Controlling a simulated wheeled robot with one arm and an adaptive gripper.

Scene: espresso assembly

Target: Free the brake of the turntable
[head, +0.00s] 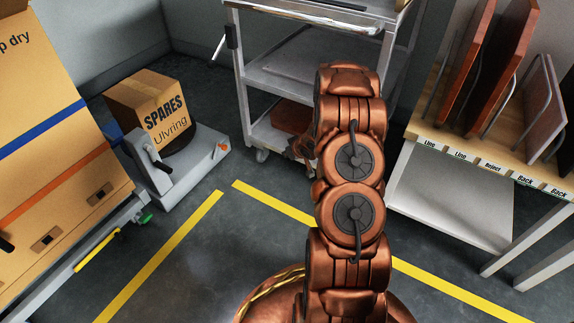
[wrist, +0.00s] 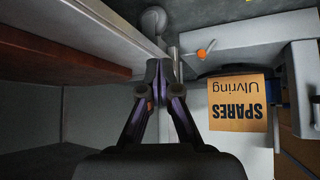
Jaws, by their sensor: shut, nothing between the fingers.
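The turntable's light grey base (head: 205,160) stands on the floor left of centre in the head view. A cardboard box marked SPARES Ulvring (head: 150,105) sits on its dark round plate (head: 180,140). A small orange handle (head: 222,146), perhaps the brake, is at the base's right end. In the wrist view the base (wrist: 250,35), the orange handle (wrist: 203,50) and the box (wrist: 237,103) show at the right. My gripper (wrist: 163,70) is shut and empty, left of the orange handle in the picture and apart from it. In the head view my arm mostly hides it.
A grey shelf trolley (head: 290,75) stands behind my arm; its edge (wrist: 110,35) is close beside my fingers in the wrist view. A bench with upright panels (head: 490,150) is at the right. A large carton (head: 60,150) is at the left. Floor with yellow lines (head: 160,255) is clear.

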